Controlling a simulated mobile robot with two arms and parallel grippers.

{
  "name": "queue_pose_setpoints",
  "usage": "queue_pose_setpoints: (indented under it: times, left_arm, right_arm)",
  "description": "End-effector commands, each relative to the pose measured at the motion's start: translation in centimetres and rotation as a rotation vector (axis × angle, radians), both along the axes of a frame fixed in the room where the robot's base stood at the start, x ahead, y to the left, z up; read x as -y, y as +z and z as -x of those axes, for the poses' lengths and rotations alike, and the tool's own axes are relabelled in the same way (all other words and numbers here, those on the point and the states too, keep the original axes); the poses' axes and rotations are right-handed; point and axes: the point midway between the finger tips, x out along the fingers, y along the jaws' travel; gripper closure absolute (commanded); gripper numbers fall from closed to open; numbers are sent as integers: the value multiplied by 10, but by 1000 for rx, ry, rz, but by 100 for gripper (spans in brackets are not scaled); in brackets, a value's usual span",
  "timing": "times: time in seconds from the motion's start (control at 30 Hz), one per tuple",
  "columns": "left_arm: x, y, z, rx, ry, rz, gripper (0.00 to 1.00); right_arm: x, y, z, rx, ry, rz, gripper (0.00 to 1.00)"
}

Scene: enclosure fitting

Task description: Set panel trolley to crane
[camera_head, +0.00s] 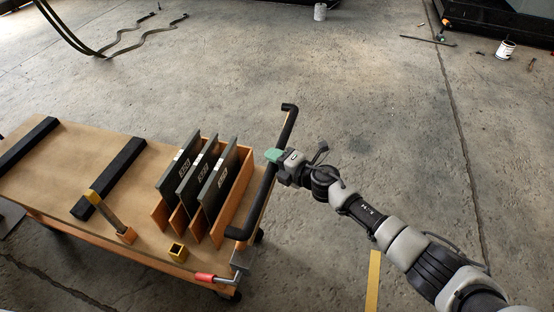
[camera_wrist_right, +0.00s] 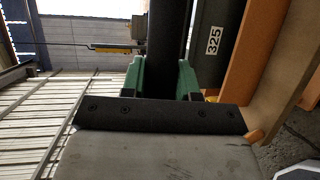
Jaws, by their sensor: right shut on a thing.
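The panel trolley (camera_head: 100,155) stands at the left in the head view, a low wooden deck with an orange edge. Several dark panels (camera_head: 213,180) stand upright in an orange rack (camera_head: 240,195) at its right end. A black push handle (camera_head: 289,125) rises at that end. My right gripper (camera_head: 274,156) is shut on the handle about midway along its bar. In the right wrist view the green fingers (camera_wrist_right: 162,78) sit on both sides of the black bar (camera_wrist_right: 166,45). A panel labelled 325 (camera_wrist_right: 215,40) is beside it. My left gripper is out of view. No crane can be made out with certainty.
Black strips (camera_head: 110,180) lie across the deck. Cans (camera_head: 505,49) and a rod (camera_head: 428,41) lie on the far floor. Straps (camera_head: 145,35) lie at upper left. The middle floor is clear.

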Motion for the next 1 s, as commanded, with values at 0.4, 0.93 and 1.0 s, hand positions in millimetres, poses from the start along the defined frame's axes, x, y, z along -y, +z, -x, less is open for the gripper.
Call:
queue_pose_setpoints:
  times: [0.4,0.93,1.0]
  left_arm:
    - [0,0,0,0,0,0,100]
    - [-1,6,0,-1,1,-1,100]
    - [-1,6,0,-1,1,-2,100]
  right_arm:
    - [-1,1,0,0,0,-2,45]
    - [24,7,18,0,1,1,45]
    - [36,9,26,2,0,1,45]
